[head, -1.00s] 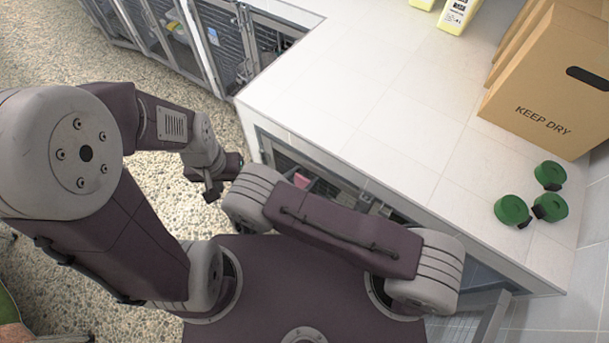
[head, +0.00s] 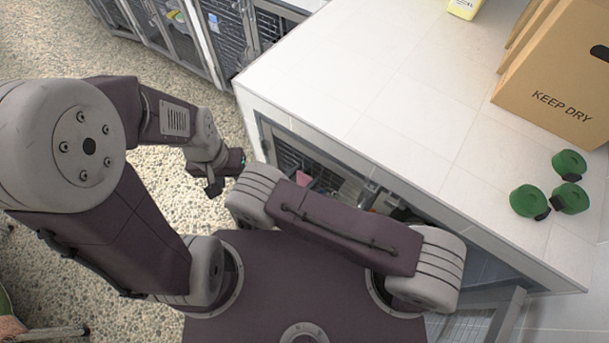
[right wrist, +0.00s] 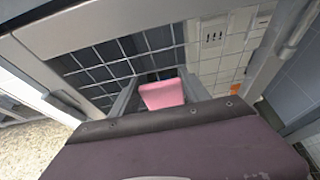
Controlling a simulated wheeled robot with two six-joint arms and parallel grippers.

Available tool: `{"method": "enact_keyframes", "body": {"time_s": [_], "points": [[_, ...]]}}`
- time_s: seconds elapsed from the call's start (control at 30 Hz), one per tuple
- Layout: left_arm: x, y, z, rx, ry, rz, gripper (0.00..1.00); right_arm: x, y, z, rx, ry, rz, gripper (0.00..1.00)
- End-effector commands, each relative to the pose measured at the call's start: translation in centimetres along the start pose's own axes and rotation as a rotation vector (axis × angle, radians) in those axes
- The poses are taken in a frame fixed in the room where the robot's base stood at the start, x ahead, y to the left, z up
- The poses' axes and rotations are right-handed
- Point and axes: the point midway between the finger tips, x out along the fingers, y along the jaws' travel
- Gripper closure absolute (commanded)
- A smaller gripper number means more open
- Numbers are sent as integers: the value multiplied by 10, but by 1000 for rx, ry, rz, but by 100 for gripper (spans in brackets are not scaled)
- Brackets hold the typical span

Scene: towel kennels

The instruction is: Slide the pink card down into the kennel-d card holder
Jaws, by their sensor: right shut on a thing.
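The pink card (right wrist: 163,95) is in the middle of the right wrist view, held between the fingers of my right gripper (right wrist: 160,84). The gripper is shut on it. A small pink patch of the card (head: 303,178) also shows in the head view, below the counter's edge and beyond my right arm. My right arm hides most of that gripper there. My left gripper (head: 222,176) hangs over the floor at the left, apart from the card; its jaw opening is unclear. I cannot make out the kennel-d card holder for certain in either view.
The white counter (head: 390,95) stands beside my right arm, with kennel fronts below its edge. More barred kennels (head: 225,40) stand at the back. Pebbled floor (head: 150,205) is open at the left.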

Motion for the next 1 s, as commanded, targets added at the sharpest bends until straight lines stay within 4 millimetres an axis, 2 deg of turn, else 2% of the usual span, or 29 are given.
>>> {"method": "enact_keyframes", "body": {"time_s": [1.0], "points": [[5,0,0,0,0,0,65,1,0,-3,0,0,0,85]]}}
